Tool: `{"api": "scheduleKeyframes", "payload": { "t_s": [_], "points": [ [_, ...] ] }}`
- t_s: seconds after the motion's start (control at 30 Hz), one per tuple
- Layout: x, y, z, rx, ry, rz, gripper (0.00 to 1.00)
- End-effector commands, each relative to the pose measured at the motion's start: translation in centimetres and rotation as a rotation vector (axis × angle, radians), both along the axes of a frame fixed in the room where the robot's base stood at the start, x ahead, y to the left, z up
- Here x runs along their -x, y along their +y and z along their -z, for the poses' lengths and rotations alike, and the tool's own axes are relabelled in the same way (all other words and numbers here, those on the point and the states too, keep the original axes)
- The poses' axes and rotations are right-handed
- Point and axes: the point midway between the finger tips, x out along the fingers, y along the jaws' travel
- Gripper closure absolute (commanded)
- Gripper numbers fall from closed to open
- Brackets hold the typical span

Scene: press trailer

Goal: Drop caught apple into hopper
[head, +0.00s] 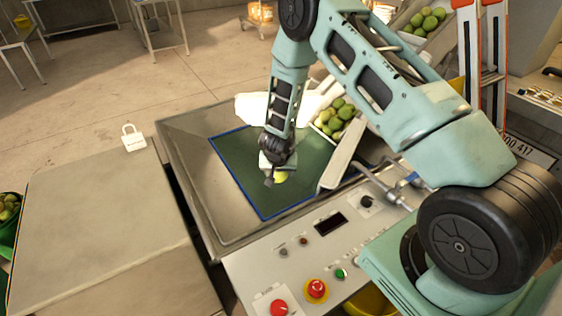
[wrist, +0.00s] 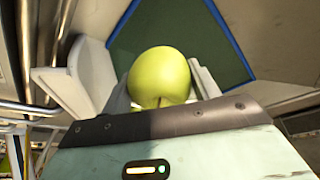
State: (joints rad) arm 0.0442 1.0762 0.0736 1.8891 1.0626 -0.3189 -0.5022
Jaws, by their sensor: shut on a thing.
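A yellow-green apple (wrist: 160,77) fills the middle of the wrist view, held between the two light fingers of my gripper (wrist: 162,88). In the head view, my gripper (head: 276,178) points down over the dark green mat (head: 240,160) with the blue edge, and a bit of the apple (head: 281,177) shows beside the fingers. Whether the apple touches the mat is hard to tell. A light-walled chute or hopper (head: 343,158) with several green apples (head: 338,116) stands just right of my gripper. My arm partly covers it.
A control panel (head: 320,255) with red and green buttons lies in front of the mat. A metal tap (head: 380,182) sits to its right. A wide flat table top (head: 95,225) is at left, and a green bucket of apples (head: 10,220) is at the far left edge.

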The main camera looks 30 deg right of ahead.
Motion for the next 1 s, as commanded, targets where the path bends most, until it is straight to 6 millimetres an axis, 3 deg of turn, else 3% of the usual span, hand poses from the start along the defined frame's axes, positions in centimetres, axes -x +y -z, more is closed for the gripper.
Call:
{"api": "scheduleKeyframes", "payload": {
  "t_s": [0.03,0.17,0.47,1.0],
  "points": [
    [-1.2,0.3,-1.3,0.004,-0.002,0.026,0.66],
    [-2.5,0.2,-0.9,0.003,-0.001,0.077,0.66],
    [-3.0,0.2,0.0,-0.001,0.001,0.097,0.66],
    [-2.9,0.2,5.1,0.0,0.0,0.098,0.66]
  ]
}}
